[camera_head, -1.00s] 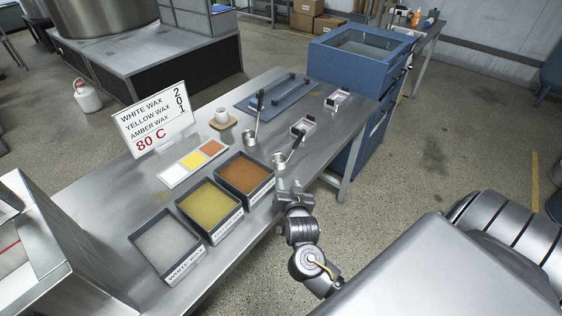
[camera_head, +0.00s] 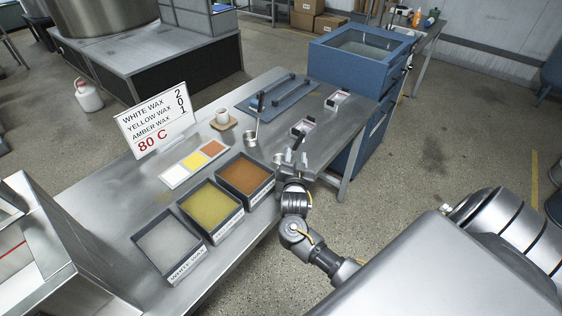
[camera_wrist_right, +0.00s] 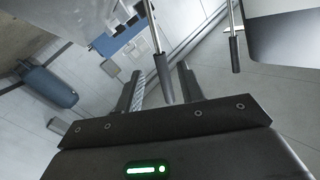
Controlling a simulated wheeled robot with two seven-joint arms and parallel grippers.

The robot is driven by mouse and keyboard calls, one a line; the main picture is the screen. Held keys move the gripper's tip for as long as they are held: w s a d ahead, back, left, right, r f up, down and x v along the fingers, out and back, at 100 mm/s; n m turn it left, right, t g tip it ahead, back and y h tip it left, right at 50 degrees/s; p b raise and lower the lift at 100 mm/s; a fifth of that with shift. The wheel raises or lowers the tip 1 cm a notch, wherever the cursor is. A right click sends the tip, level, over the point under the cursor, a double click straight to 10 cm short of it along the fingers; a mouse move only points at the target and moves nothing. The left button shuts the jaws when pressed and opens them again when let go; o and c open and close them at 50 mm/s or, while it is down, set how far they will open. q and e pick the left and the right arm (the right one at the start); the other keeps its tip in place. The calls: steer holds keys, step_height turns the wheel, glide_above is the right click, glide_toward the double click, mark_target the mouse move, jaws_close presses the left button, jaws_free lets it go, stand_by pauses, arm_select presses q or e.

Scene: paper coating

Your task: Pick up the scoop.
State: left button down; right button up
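One scoop, a metal cup with a dark-tipped upright handle (camera_head: 259,108), stands on the table left of my right gripper. My right gripper (camera_head: 296,157) is over the table's front edge, fingers pointing away from me. In the right wrist view, a dark handle grip (camera_wrist_right: 163,80) lies between the two spread fingers, with gaps showing on both sides. Another dark handle (camera_wrist_right: 234,53) stands outside the fingers to the right. My left gripper is not in view.
Wax trays, white (camera_head: 151,277), yellow (camera_head: 217,235) and amber (camera_head: 255,203), line the table's front edge left of the gripper. A cup (camera_head: 222,115) on a coaster and a sign (camera_head: 140,150) stand behind. Small holders (camera_head: 338,98) are at the right.

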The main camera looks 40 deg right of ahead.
mark_target(296, 148)
steer(key=shift+w+d+r, duration=0.1)
steer(key=shift+r, duration=0.05)
steer(key=p+x, duration=0.2)
steer(key=x, duration=0.2)
steer(key=shift+w, duration=0.2)
steer(key=shift+w+d, duration=0.2)
steer(key=shift+c, duration=0.3)
jaws_close()
